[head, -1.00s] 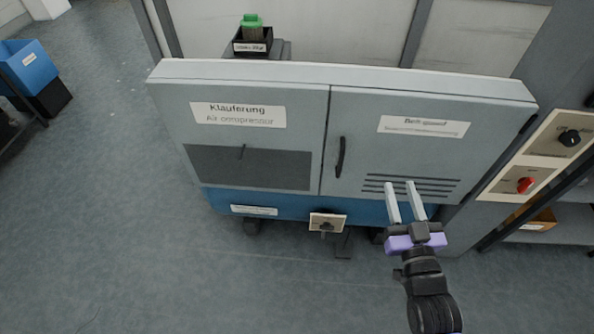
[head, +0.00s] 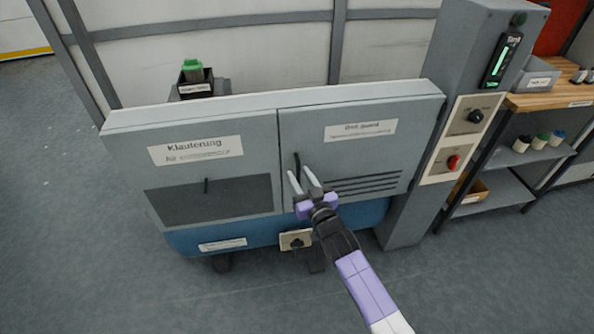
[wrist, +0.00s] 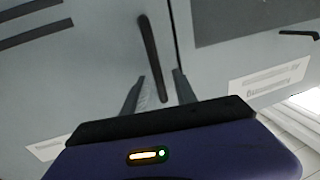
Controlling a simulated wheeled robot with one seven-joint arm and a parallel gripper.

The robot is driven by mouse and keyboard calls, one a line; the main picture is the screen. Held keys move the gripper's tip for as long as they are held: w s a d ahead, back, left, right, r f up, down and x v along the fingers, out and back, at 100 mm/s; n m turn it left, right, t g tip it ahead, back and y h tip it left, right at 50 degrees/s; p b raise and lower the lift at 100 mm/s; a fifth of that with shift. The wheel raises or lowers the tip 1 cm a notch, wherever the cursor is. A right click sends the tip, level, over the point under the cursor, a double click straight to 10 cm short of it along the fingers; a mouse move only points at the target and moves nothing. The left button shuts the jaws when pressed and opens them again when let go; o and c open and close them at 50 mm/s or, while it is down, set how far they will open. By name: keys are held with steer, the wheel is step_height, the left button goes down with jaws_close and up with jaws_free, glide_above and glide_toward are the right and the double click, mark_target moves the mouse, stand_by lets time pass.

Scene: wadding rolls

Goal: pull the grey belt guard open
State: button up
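The grey belt guard (head: 370,150) is the right-hand door of the grey cabinet, with a white label and dark slots. It looks closed, flush with the left door. Its black bar handle (head: 297,166) stands near its left edge. My gripper (head: 305,178) is open in front of the handle's lower part. In the wrist view the handle (wrist: 152,55) runs down between the two separated fingers (wrist: 155,88). I cannot tell whether either finger touches it.
The left door (head: 190,165) carries a dark panel and a small handle. A grey column with a control panel (head: 462,135) and red knob stands close on the right. A shelf (head: 495,190) lies beyond it. Floor (head: 90,260) at front left is clear.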

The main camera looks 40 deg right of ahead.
steer(key=shift+p+x, duration=0.3)
steer(key=shift+x, duration=0.55)
jaws_close()
stand_by(0.9)
